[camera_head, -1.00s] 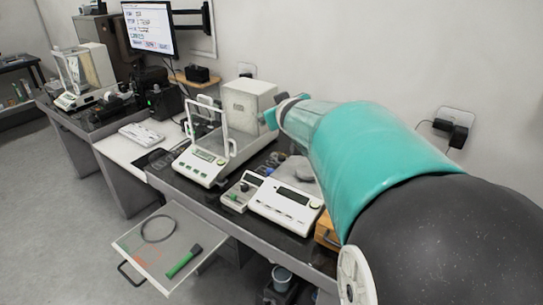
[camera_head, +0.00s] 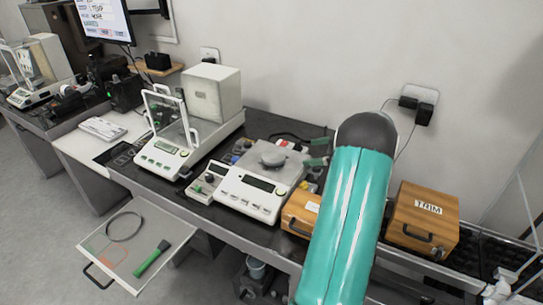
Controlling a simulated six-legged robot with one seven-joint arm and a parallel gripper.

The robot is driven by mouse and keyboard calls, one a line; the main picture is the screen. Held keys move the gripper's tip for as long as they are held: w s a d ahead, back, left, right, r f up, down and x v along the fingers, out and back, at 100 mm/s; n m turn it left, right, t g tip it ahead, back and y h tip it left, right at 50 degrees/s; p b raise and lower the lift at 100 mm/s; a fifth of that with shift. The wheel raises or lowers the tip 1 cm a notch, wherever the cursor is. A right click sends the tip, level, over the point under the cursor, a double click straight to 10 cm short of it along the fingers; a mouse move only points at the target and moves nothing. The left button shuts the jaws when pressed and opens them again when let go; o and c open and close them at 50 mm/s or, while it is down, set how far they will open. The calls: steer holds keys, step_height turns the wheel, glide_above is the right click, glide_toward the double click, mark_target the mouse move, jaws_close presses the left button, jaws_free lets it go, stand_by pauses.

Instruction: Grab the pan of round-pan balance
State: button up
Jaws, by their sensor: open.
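My teal arm comes up from the bottom right, bends at a dark joint and partly covers the table right of the balance. My gripper (camera_head: 317,151) shows as two teal fingers just right of the pan, one above the other. They are apart, with nothing seen between them. The pan is clear of the fingers in this view.
Left of the balance stand a small control box (camera_head: 207,181) and a glass-framed balance (camera_head: 163,157) with a white housing. Wooden boxes (camera_head: 302,207) (camera_head: 423,219) flank my arm. An open drawer (camera_head: 170,225) juts out below at the left. The wall is behind.

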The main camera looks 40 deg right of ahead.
glide_toward(274, 156)
steer(key=x, duration=0.3)
steer(key=shift+a+f, duration=0.1)
steer(key=x, duration=0.4)
steer(key=shift+w+f, duration=0.15)
steer(key=shift+w, duration=0.2)
steer(key=shift+c, duration=0.2)
steer(key=c, duration=0.9)
